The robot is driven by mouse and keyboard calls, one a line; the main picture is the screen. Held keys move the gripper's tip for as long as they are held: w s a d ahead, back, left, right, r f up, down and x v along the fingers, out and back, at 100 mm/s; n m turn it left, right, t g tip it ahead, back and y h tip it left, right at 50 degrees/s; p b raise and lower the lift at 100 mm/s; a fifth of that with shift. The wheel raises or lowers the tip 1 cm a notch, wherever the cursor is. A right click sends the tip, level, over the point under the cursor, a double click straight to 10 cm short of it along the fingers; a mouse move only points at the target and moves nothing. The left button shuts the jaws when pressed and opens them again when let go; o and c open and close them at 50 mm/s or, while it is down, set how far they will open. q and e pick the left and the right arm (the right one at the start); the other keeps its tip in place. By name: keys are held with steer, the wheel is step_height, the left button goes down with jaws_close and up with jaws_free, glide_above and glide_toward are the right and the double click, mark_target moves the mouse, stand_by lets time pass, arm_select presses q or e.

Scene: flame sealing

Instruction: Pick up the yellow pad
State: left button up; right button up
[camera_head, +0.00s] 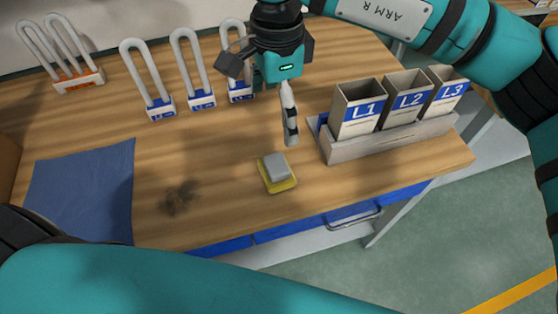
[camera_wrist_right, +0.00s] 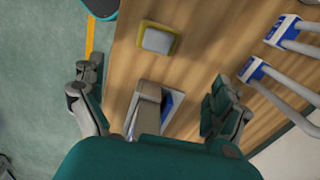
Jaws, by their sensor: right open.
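The yellow pad (camera_head: 291,184) lies flat on the wooden table near its front edge. A pale grey block covers most of its top, so mainly its yellow rim shows. It also shows in the right wrist view (camera_wrist_right: 173,48), near the top and ahead of the fingers. My right gripper (camera_head: 290,132) points down behind the pad in the head view, apart from it; one finger shows clearly. In the wrist view its two fingers (camera_wrist_right: 154,105) are spread wide, with no object held between them. My left gripper is out of view; only a left arm link shows.
A grey rack (camera_head: 390,140) with bins L1 (camera_head: 357,110), L2 (camera_head: 406,100) and L3 (camera_head: 446,92) stands right of the pad. Several U-shaped tubes (camera_head: 147,75) stand at the back. A blue cloth (camera_head: 80,190) lies left, beside a dark scorch mark (camera_head: 180,197).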

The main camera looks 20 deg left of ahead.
mark_target(276, 164)
step_height(276, 164, down, 11)
steer(key=shift+s+f+p, duration=0.1)
steer(key=shift+f+p, duration=0.1)
steer(key=shift+p, duration=0.95)
steer(key=shift+s+f+p, duration=0.1)
steer(key=shift+f+p, duration=0.2)
steer(key=shift+f, duration=0.25)
steer(key=f, duration=0.1)
steer(key=f+p, duration=0.1)
steer(key=f, duration=0.1)
steer(key=shift+s+f, duration=0.2)
steer(key=shift+f, duration=0.5)
steer(key=c, duration=1.1)
steer(key=shift+r, duration=0.1)
